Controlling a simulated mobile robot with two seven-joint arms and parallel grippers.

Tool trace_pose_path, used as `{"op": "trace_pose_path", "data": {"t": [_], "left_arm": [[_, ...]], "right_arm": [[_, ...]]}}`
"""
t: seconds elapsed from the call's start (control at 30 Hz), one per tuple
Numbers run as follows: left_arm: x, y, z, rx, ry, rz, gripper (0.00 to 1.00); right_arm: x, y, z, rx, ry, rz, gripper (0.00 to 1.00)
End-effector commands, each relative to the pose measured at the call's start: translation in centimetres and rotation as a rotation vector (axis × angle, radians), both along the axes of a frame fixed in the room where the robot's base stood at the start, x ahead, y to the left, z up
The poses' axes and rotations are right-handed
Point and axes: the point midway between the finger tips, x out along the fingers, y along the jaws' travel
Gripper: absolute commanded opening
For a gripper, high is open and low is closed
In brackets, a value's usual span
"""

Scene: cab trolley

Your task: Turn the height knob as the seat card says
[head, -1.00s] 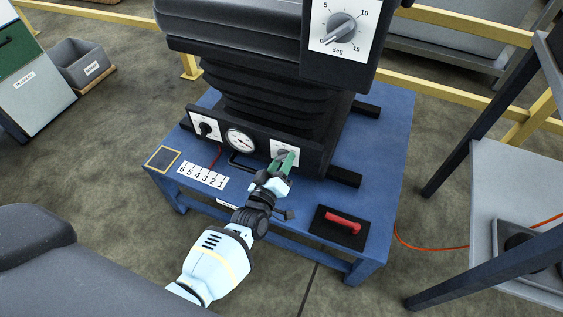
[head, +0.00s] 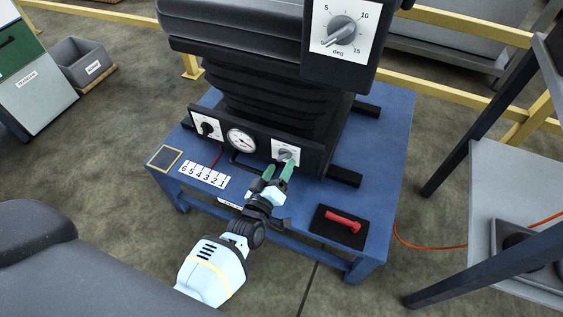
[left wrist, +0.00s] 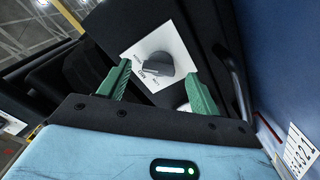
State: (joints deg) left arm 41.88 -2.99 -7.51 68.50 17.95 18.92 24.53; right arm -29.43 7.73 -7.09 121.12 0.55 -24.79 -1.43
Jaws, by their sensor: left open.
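My left gripper (head: 278,172) is open, its green fingers apart just in front of the right-hand plate on the seat's lower front panel. A grey knob (head: 287,155) sits on that white plate. In the left wrist view the knob (left wrist: 160,66) shows between and beyond the fingers, with nothing visibly held; the lettering is too small to read surely. A black knob (head: 207,128) is on the panel's left plate. A large grey dial (head: 342,30) marked in degrees is higher up, its pointer near the low end. I cannot tell which knob is for height. No readable seat card shows.
A round gauge (head: 241,140) sits between the two panel knobs. A blue table (head: 388,150) carries the seat, a numbered strip (head: 204,174) and a red handle (head: 343,222) on a black pad. Yellow rails stand behind. A grey stand (head: 505,185) is at right.

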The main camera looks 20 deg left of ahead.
Motion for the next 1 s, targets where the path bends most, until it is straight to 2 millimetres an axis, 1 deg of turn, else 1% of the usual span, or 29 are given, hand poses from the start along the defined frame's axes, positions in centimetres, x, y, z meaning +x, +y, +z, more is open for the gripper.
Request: {"op": "trace_pose_path", "data": {"t": [0.03, 0.2, 0.3, 0.4, 0.7, 1.0], "left_arm": [[-1.0, 0.0, 0.1, 0.001, 0.001, 0.0, 0.64], [-3.4, 0.1, 0.1, 0.001, 0.001, -0.001, 0.64], [-4.4, 0.2, 0.1, 0.001, 0.001, -0.001, 0.64], [-5.0, 0.2, 0.1, 0.001, 0.001, -0.001, 0.64], [-5.1, 0.2, 0.0, 0.001, 0.001, -0.001, 0.64], [-5.2, 0.2, 0.0, 0.003, 0.004, -0.001, 0.64]], "right_arm": [[0.0, 0.0, 0.4, 0.001, -0.003, 0.0, 0.0], [0.2, 0.1, 1.1, 0.0, -0.009, 0.001, 0.0], [0.3, 0.2, 1.3, 0.002, -0.013, 0.001, 0.0], [0.5, 0.2, 1.4, 0.002, -0.017, 0.001, 0.0], [1.2, 0.3, 1.4, 0.004, -0.03, 0.001, 0.0], [1.2, 0.3, 1.5, 0.005, -0.031, 0.0, 0.0]]}}
